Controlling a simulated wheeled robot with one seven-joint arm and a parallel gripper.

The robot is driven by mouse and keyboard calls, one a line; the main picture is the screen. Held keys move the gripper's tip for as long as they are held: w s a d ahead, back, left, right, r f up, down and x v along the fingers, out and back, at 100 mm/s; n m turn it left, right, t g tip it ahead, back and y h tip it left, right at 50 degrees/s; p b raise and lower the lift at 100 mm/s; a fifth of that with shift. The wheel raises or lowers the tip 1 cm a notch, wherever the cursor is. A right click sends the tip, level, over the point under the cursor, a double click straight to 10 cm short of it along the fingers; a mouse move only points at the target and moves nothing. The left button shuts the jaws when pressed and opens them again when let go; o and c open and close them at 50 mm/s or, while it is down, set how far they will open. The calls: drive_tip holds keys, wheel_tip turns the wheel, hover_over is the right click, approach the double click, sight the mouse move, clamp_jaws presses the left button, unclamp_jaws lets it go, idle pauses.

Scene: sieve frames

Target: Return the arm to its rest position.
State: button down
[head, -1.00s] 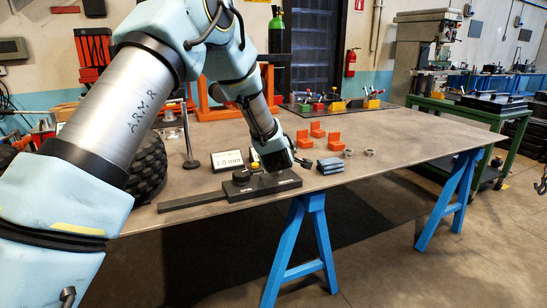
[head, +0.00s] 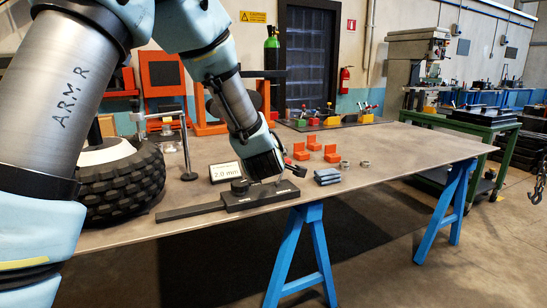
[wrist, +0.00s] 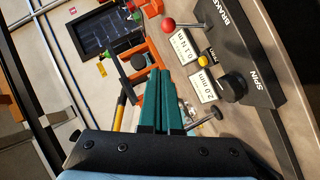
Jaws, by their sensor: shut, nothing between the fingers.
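My arm reaches across the head view from the left and points down over the table (head: 390,155). My gripper (head: 280,176) is close to the black fixture (head: 262,194) near the table's front edge; the arm's dark end partly hides this spot. In the wrist view the two green fingers of my gripper (wrist: 160,100) lie together with nothing between them. The fixture, marked BRAKE and SPIN, shows at the right of the wrist view (wrist: 248,60), apart from the fingers in that picture. I cannot tell the exact gap.
A tyre (head: 125,185) and a metal stand (head: 187,150) are left of my gripper. A 2.0 mm display (head: 225,171) stands behind the fixture. Blue-grey blocks (head: 327,176), orange blocks (head: 331,153) and rings (head: 364,164) lie to the right. The table's right part is clear.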

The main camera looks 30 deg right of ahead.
idle(0.4)
drive_tip(key=w+a+f+m+g+y+p, duration=0.1)
drive_tip(key=a+m+g+y+p, duration=0.15)
drive_tip(key=a, duration=1.05)
drive_tip(key=w+a+f+m+g+y+p, duration=0.1)
drive_tip(key=w+a+f+m+g+y, duration=0.15)
drive_tip(key=a, duration=0.95)
drive_tip(key=s+a+g+y, duration=0.1)
drive_tip(key=s+a+g, duration=0.1)
drive_tip(key=s+a, duration=0.5)
drive_tip(key=s+a+m+g+y+p, duration=0.1)
drive_tip(key=s+a, duration=0.6)
drive_tip(key=a, duration=0.7)
drive_tip(key=shift+s+a+g+y, duration=0.3)
drive_tip(key=shift+g+y, duration=0.5)
drive_tip(key=shift+g, duration=0.2)
